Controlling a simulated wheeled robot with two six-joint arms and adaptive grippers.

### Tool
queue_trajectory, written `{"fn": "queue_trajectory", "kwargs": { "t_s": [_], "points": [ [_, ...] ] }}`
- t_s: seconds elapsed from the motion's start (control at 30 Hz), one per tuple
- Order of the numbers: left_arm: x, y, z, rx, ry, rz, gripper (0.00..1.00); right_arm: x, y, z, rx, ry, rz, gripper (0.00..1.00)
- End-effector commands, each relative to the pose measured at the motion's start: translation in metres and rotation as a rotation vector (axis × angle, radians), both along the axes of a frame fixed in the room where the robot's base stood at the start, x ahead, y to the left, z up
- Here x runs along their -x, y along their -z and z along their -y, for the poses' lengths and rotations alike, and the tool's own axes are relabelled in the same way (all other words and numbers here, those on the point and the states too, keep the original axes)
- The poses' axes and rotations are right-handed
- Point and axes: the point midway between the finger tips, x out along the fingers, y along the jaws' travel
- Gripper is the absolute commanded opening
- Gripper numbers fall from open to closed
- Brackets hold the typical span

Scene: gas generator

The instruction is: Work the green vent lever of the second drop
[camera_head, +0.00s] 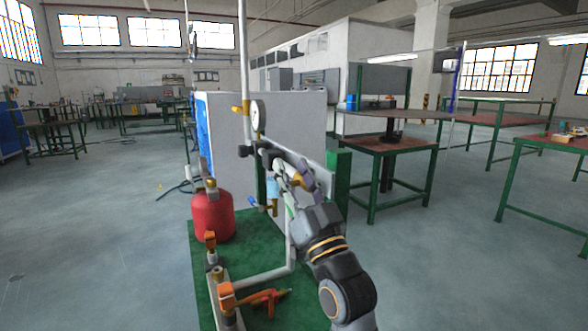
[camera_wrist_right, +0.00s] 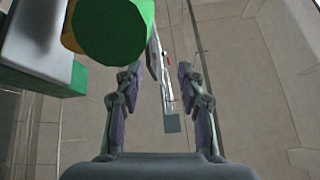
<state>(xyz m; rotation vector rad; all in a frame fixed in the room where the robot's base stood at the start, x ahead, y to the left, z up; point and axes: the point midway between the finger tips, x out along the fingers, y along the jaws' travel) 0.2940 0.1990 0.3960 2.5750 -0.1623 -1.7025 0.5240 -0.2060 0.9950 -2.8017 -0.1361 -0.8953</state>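My right gripper (camera_head: 292,172) is in front of the grey panel, close to the pipework under the pressure gauge (camera_head: 258,115). In the right wrist view its two fingers (camera_wrist_right: 157,72) stand apart with nothing held between them. A large green round part (camera_wrist_right: 110,28) lies beyond and left of the fingers, with a green block end (camera_wrist_right: 78,78) beside it. I cannot tell whether either is the vent lever. In the head view a small green piece (camera_head: 291,207) shows beside my wrist, partly hidden by it. My left gripper is not in view.
A red tank (camera_head: 212,216) stands on the green base (camera_head: 258,239). A blue-handled valve (camera_head: 253,201) and orange valve parts (camera_head: 227,296) are on the low pipes. The grey panel (camera_head: 302,117) is behind the gauge. A green-legged table (camera_head: 389,148) stands to the right. Open floor lies left.

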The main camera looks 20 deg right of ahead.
Motion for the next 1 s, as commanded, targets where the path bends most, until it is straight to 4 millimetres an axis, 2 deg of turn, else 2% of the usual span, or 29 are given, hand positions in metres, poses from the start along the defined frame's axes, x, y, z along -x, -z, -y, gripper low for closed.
{"fn": "queue_trajectory", "kwargs": {
  "t_s": [0.13,0.4,0.53,0.7,0.87,1.0],
  "points": [
    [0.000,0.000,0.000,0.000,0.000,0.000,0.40,0.000,-0.015,0.000,0.000,0.000,0.001,0.39],
    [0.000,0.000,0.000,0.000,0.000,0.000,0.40,0.000,-0.016,0.000,0.000,0.000,-0.002,0.39],
    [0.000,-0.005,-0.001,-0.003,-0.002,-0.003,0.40,-0.002,-0.022,-0.001,0.006,-0.005,-0.017,0.22],
    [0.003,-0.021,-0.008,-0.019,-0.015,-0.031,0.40,-0.015,-0.039,-0.006,0.039,-0.047,-0.126,0.00],
    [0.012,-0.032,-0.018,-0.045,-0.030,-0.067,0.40,-0.027,-0.046,-0.011,0.076,-0.104,-0.289,0.00],
    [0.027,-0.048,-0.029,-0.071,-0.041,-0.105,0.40,-0.030,-0.051,-0.013,0.112,-0.156,-0.471,0.00]
  ]
}}
